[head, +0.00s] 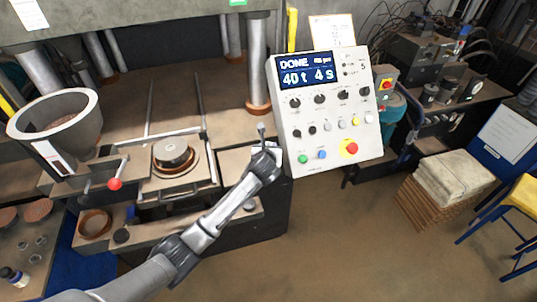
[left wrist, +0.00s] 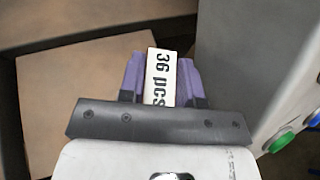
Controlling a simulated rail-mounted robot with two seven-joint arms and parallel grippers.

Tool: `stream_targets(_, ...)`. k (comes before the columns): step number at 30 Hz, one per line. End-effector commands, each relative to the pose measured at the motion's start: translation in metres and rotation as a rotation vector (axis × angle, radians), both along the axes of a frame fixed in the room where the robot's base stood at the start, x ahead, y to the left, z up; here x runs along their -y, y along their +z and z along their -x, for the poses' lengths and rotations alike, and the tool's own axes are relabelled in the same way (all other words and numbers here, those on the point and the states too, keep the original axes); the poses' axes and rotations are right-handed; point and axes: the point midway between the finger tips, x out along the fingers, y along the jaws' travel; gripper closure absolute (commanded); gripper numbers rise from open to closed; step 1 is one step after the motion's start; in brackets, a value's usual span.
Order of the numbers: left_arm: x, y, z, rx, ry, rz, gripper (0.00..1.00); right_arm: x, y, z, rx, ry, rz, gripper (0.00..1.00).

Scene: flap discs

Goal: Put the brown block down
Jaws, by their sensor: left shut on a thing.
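My left gripper (head: 263,143) is over the right side of the press bench, just left of the control panel. In the left wrist view its two purple fingers (left wrist: 160,80) are shut on a narrow block (left wrist: 161,75). The block's visible face is white and reads "36 pcs", with a thin brownish edge. I take it for the brown block; most of it is hidden between the fingers. A flat tan surface (left wrist: 70,100) shows below and left of the gripper. I cannot tell whether the block touches it. My right gripper is in neither view.
The control panel (head: 325,115) stands close on the right, its screen reading "DONE". A round mould (head: 174,155) sits left of the gripper. A red-knobbed lever (head: 115,184) and a large grey hopper (head: 55,125) are farther left. A steel post (head: 257,60) rises behind.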

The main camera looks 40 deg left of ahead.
Motion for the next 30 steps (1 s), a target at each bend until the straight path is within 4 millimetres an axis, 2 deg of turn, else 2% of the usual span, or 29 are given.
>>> stream_targets(3,0.001,-0.019,0.000,-0.003,-0.001,0.003,0.96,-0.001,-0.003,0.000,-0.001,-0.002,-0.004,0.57)
stream_targets(6,0.001,-0.027,0.000,-0.001,-0.001,0.002,0.96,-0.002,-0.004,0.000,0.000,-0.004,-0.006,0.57)
stream_targets(18,0.000,-0.030,0.000,-0.001,0.000,0.000,0.96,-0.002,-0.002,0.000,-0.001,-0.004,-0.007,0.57)
stream_targets(19,0.001,-0.030,0.000,-0.001,-0.001,0.000,0.66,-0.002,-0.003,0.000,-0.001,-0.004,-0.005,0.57)
stream_targets(21,0.001,-0.030,0.000,-0.001,-0.001,0.001,0.59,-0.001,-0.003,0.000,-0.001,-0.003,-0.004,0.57)
stream_targets(30,0.001,-0.028,0.000,0.001,0.000,0.002,0.58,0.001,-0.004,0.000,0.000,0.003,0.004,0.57)
